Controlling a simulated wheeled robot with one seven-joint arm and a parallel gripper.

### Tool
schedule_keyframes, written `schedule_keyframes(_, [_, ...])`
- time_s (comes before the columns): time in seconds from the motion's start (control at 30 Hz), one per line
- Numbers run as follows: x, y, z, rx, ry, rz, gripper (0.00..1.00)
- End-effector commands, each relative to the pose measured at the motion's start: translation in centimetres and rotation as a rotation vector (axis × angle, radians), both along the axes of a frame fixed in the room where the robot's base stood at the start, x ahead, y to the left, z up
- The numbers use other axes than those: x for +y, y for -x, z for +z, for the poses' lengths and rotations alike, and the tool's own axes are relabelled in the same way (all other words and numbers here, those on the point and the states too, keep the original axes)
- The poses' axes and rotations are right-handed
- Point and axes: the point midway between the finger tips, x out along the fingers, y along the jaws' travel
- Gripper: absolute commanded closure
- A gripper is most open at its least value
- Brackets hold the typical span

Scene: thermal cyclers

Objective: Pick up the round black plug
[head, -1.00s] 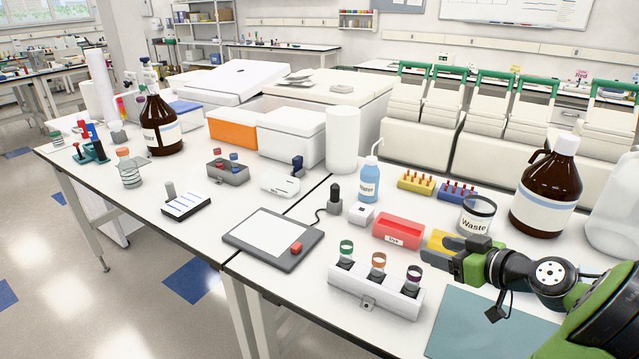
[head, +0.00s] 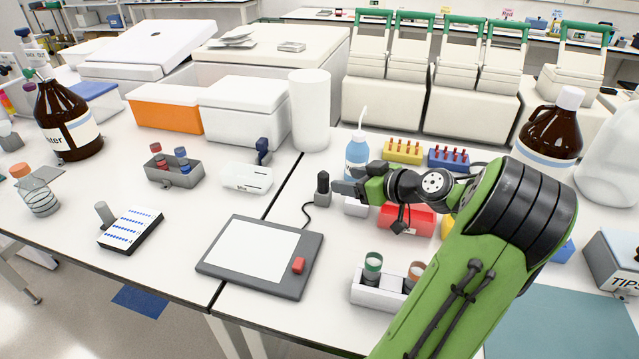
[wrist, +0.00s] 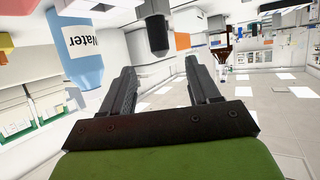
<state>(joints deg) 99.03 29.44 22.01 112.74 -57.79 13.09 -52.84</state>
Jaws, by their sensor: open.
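The round black plug (head: 322,183) stands upright in a small grey-white base on the bench, behind the grey tablet. In the wrist view the black plug (wrist: 157,36) appears upside down, ahead of the fingertips and roughly in line with the gap between them. My gripper (head: 346,188) is just to the right of the plug in the head view, with its fingers pointing left at it. In the wrist view my gripper (wrist: 159,66) is open, with nothing between its fingers. The plug looks apart from the fingers.
The water bottle (head: 356,157) stands close behind the gripper and also shows at left in the wrist view (wrist: 80,50). A red tray (head: 408,217) sits under the forearm. The tablet (head: 225,252) and a tube rack (head: 370,295) are in front. Bare bench lies left of the plug.

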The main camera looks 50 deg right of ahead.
Motion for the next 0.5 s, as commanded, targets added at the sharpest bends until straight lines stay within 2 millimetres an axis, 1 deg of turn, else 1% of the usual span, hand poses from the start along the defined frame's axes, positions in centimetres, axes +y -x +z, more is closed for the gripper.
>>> schedule_keyframes(0.03, [0.2, -1.3, -0.7, -0.002, 0.000, 0.006, 0.39])
schedule_keyframes(0.1, [0.2, -2.9, -1.4, -0.002, -0.001, 0.005, 0.39])
schedule_keyframes(0.2, [0.1, -4.4, -2.0, -0.001, 0.000, 0.002, 0.39])
schedule_keyframes(0.37, [0.1, -6.2, -2.8, -0.001, 0.000, 0.003, 0.39])
schedule_keyframes(0.5, [0.2, -8.7, -3.9, -0.002, 0.000, 0.004, 0.39])
